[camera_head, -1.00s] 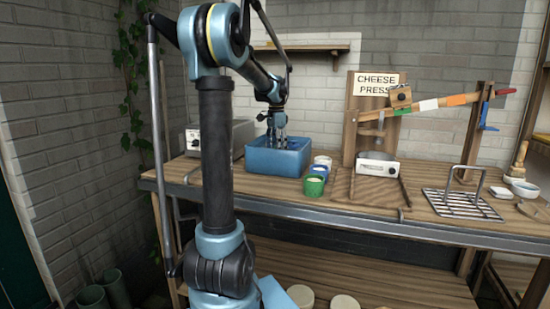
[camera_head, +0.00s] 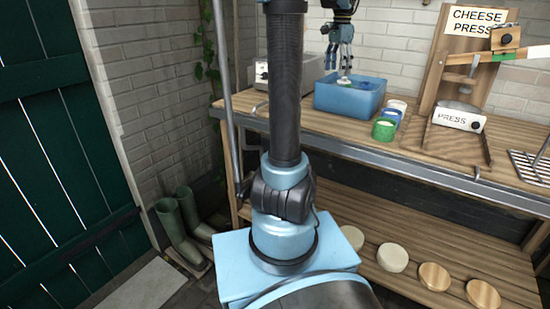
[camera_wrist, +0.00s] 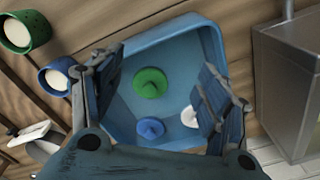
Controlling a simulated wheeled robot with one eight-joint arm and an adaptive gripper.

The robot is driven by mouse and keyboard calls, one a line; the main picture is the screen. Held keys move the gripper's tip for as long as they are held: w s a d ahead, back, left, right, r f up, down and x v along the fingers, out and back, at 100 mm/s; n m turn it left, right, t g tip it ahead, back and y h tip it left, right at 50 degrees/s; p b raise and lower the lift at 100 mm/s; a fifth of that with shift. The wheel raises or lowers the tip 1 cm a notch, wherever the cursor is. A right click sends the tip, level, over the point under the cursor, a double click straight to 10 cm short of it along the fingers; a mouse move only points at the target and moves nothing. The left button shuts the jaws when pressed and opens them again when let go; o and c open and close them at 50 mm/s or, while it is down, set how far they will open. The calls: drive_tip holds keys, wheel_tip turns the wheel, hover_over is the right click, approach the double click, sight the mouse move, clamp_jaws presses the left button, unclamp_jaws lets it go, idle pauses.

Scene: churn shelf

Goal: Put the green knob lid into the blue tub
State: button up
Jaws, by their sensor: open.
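The blue tub (camera_head: 350,103) stands on the wooden bench, and it also shows in the wrist view (camera_wrist: 132,128). In the wrist view the green knob lid (camera_wrist: 150,82) lies inside the tub, apart from both fingers. A blue lid (camera_wrist: 151,128) and a white lid (camera_wrist: 189,117) lie in the tub near it. My gripper (camera_head: 345,71) is over the tub, pointing down. In the wrist view my gripper (camera_wrist: 160,78) is open, its fingers spread on either side of the lids, with nothing between them in grasp. The right finger partly covers the white lid.
A green pot (camera_head: 384,130) and a blue pot (camera_head: 391,116) stand right of the tub. The cheese press (camera_head: 459,116) is farther right. A grey metal box (camera_wrist: 288,85) is on the tub's other side. Round cheeses (camera_head: 392,257) lie on the lower shelf.

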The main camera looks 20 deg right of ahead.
drive_tip(key=s+a+f+n, duration=0.3)
drive_tip(key=a, duration=0.5)
drive_tip(key=s+a+f+n+t, duration=0.1)
drive_tip(key=s+a+f+n, duration=0.2)
drive_tip(key=a, duration=0.4)
drive_tip(key=s+a+f+n, duration=0.3)
drive_tip(key=a, duration=0.5)
drive_tip(key=s+a+f+n, duration=0.4)
drive_tip(key=s+a+f, duration=0.1)
drive_tip(key=s+f, duration=0.2)
drive_tip(key=s+a+f+n+t, duration=0.1)
drive_tip(key=s+a+f+n, duration=0.3)
drive_tip(key=f, duration=0.6)
drive_tip(key=s+a, duration=0.2)
drive_tip(key=shift+s, duration=0.35)
